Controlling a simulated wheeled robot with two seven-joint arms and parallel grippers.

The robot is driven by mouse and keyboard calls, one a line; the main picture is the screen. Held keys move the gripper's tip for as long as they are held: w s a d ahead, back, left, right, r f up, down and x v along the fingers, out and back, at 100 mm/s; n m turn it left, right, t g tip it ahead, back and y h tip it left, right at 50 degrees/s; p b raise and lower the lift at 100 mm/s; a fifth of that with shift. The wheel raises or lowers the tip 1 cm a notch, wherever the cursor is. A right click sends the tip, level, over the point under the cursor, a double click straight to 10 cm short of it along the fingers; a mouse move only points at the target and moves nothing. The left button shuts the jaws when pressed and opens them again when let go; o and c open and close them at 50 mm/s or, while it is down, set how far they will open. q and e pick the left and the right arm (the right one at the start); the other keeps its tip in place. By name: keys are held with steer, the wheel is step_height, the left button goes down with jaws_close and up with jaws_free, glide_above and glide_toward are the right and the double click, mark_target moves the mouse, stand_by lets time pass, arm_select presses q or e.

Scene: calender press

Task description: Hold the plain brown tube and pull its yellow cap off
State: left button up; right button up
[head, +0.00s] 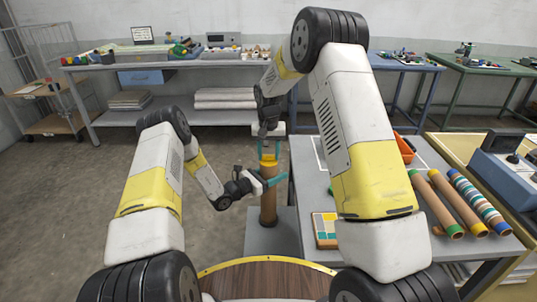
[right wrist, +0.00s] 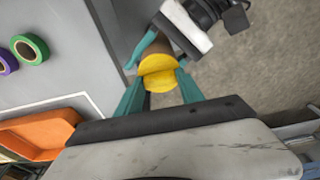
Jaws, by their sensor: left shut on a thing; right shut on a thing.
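The plain brown tube (head: 268,207) stands upright beside the grey table's left edge in the head view. Its yellow cap (head: 269,160) is at the top end. My left gripper (head: 268,181) is shut on the tube below the cap, with its teal fingers around it. My right gripper (head: 268,148) comes down from above and is shut on the yellow cap. In the right wrist view the cap (right wrist: 158,75) lies between the teal fingers of my right gripper (right wrist: 157,90). A little brown tube (right wrist: 152,47) shows beyond the cap.
On the grey table (head: 305,180), several other tubes lie at the right, including a striped tube (head: 480,203). An orange bin (head: 404,148) stands at the back. A coloured card (head: 326,230) lies near the front. Green tape (right wrist: 30,48) shows in the right wrist view.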

mark_target(268, 156)
steer(key=shift+r, duration=0.1)
steer(key=shift+r, duration=2.15)
arm_select(q)
steer(key=o, duration=1.3)
steer(key=shift+o, duration=0.2)
steer(key=shift+a, duration=0.1)
steer(key=v, duration=1.1)
steer(key=shift+s+a, duration=0.25)
steer(key=shift+a, duration=0.05)
